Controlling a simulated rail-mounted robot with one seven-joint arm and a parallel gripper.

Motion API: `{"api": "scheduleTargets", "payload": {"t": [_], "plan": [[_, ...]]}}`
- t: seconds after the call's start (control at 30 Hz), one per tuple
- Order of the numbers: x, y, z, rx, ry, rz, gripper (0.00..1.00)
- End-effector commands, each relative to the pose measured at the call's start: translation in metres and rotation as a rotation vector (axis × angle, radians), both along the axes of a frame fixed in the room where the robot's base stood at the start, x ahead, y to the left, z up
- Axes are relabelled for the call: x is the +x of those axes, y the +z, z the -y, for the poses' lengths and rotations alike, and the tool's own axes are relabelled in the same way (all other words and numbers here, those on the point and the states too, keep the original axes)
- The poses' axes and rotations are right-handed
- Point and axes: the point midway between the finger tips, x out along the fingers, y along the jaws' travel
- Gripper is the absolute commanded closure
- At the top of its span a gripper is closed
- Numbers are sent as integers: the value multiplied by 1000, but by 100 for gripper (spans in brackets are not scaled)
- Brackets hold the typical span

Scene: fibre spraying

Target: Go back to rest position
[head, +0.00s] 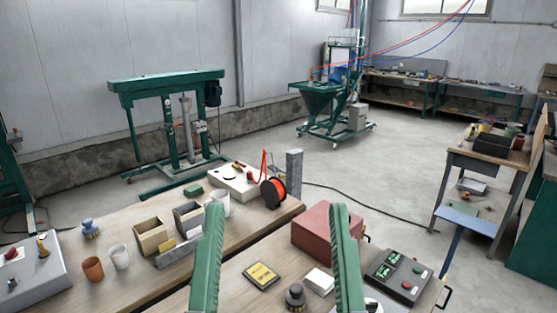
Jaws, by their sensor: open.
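My gripper (277,208) shows in the head view as two long green ridged fingers rising from the bottom edge. The fingers stand wide apart with nothing between them, so it is open and empty. They appear in front of the wooden workbench (140,274). Between them in the picture lie a yellow and black card (261,275), a dark round knob-like weight (295,296) and a white block (319,281). The rest of my arm is not seen.
A red box (325,231) sits behind the right finger, and a control box (398,276) right of it. Open floor (330,170) lies beyond.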

Motion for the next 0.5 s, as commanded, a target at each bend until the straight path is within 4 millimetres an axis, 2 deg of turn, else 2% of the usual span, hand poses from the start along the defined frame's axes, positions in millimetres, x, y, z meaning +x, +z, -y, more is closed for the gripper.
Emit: {"api": "scheduleTargets", "payload": {"t": [0.03,0.2,0.3,0.4,0.5], "plan": [[0,50,0,1,2,1,29],[0,143,-1,5,7,0,29],[0,192,-2,7,11,-1,29],[0,216,-2,8,13,-2,29],[0,217,-2,9,13,-3,29]]}}
